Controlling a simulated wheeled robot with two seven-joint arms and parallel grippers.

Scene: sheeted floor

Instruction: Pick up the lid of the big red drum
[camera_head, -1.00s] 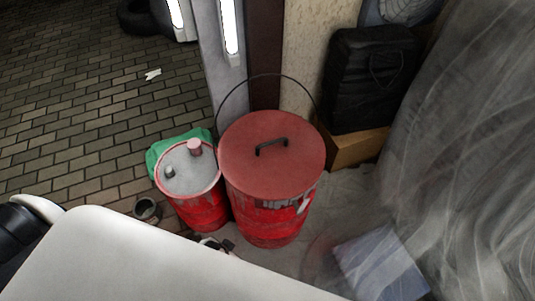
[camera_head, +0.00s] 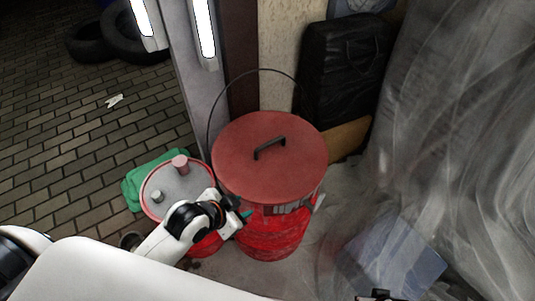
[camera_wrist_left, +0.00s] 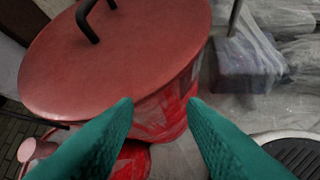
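The big red drum (camera_head: 272,238) stands upright on the sheeted floor. Its flat red lid (camera_head: 238,165) lies on top, with a black bar handle (camera_head: 269,148) in the middle. The lid (camera_wrist_left: 120,62) and handle (camera_wrist_left: 88,22) fill the upper left of the left wrist view. My left gripper (camera_head: 246,214) is in front of the drum, below the lid's near-left edge. Its teal fingers (camera_wrist_left: 160,100) are spread with nothing between them. A small dark part at the head view's bottom edge may be my right gripper (camera_head: 376,295); its fingers cannot be made out.
A smaller red drum with a grey top (camera_head: 176,186) stands left of the big one, beside a green object (camera_head: 133,188). A thin wire hoop (camera_head: 224,97) arches behind the lid. A black case (camera_head: 343,75) stands on a box behind. Translucent sheeting (camera_head: 450,150) hangs at right.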

